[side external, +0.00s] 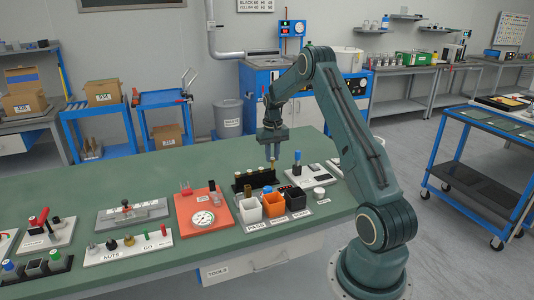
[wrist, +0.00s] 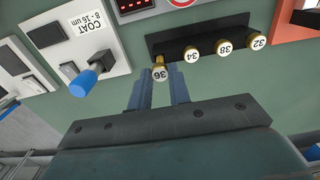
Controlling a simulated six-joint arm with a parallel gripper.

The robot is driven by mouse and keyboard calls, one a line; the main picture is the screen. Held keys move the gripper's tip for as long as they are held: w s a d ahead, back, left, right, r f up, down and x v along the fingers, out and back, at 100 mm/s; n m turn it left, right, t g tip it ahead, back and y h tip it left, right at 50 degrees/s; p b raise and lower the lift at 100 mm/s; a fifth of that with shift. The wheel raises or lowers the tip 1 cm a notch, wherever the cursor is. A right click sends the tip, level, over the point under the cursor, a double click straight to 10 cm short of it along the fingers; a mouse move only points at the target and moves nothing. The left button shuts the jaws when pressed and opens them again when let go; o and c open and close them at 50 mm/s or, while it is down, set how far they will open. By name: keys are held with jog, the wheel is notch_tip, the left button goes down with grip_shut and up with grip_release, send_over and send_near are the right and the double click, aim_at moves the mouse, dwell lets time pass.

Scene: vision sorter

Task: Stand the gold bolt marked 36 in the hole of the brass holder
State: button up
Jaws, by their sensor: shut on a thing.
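The gold bolt marked 36 (wrist: 159,74) is at my gripper (wrist: 165,85), between its fingertips, with its white-topped head facing the wrist camera. My gripper (side external: 272,154) is shut on it over the black rack (side external: 240,187). The bolt's head sits out of line with the other heads, so it looks raised. I cannot tell whether its lower end is clear of the rack. Gold bolts marked 34 (wrist: 192,53), 38 (wrist: 224,47) and 32 (wrist: 258,42) stand in the rack. I cannot make out the brass holder for certain in either view.
White, orange and black bins (side external: 273,206) stand in front of the rack. A coat gauge (wrist: 95,45) with a blue-capped probe (wrist: 82,84) is beside it. An orange plate with a dial (side external: 203,219) lies left of the bins. Bare green bench (side external: 60,200) lies further left.

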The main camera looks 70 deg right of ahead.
aim_at(272, 159)
jog(key=shift+r, duration=1.5)
jog(key=w+a+r, duration=0.1)
jog(key=a+r, duration=0.1)
jog(key=a, duration=0.5)
jog(key=w+a+r, duration=0.2)
jog(key=a+r, duration=0.1)
jog(key=a, duration=0.4)
jog(key=shift+a+r, duration=0.25)
jog(key=shift+a, duration=0.15)
jog(key=shift+f, duration=0.25)
jog(key=shift+f, duration=2.7)
jog(key=shift+f, duration=1.8)
